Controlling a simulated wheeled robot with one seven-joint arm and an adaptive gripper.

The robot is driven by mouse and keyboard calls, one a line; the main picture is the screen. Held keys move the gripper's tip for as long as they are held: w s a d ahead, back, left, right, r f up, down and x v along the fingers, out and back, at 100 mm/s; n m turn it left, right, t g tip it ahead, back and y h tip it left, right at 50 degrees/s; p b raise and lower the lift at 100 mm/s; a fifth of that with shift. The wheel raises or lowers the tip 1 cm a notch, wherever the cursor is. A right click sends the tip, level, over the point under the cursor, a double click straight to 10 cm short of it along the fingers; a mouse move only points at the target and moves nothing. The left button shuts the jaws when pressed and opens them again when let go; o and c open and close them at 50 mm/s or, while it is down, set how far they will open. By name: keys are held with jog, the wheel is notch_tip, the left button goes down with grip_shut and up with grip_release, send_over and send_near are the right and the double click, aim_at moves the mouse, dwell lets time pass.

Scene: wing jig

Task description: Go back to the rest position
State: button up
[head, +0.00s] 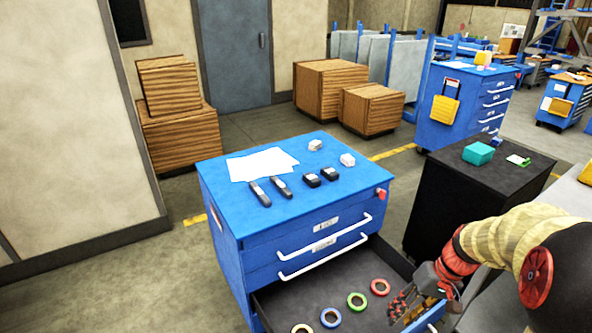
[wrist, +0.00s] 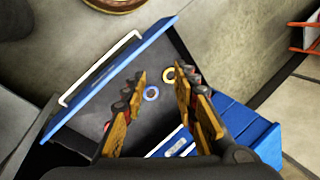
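My gripper (head: 418,303) is at the lower right of the head view, above the right side of an open drawer (head: 335,275) in a blue cabinet (head: 228,222). In the wrist view my gripper (wrist: 160,98) has its two wooden-looking fingers spread apart with nothing between them touching either finger. Several tape rolls lie in the drawer: a red one (head: 380,287), a green one (head: 357,301), a blue one (head: 330,317) and a pale yellow one (head: 302,329). The blue roll (wrist: 151,94) and yellow roll (wrist: 168,74) also show below the fingers in the wrist view.
Papers (head: 262,164), dark tools and small boxes lie on the cabinet top. A black cabinet (head: 462,205) with a teal box (head: 478,153) stands close to my arm. Wooden crates (head: 178,137) stand at the back left. The floor left of the blue cabinet is clear.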

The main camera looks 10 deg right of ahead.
jog(key=s+a+r+n+t+h, duration=0.1)
jog(key=s+a+r, duration=0.3)
jog(key=a+r, duration=0.4)
jog(key=s+a+r+n+t+h, duration=0.1)
jog(key=s+a+r+t+h, duration=0.2)
jog(key=a+r, duration=0.5)
notch_tip(320, 180, up, 2)
jog(key=shift+s+a+r+n+t+p, duration=0.2)
jog(key=shift+s+n+t+p, duration=0.25)
jog(key=shift+s, duration=0.5)
jog(key=shift+d, duration=0.1)
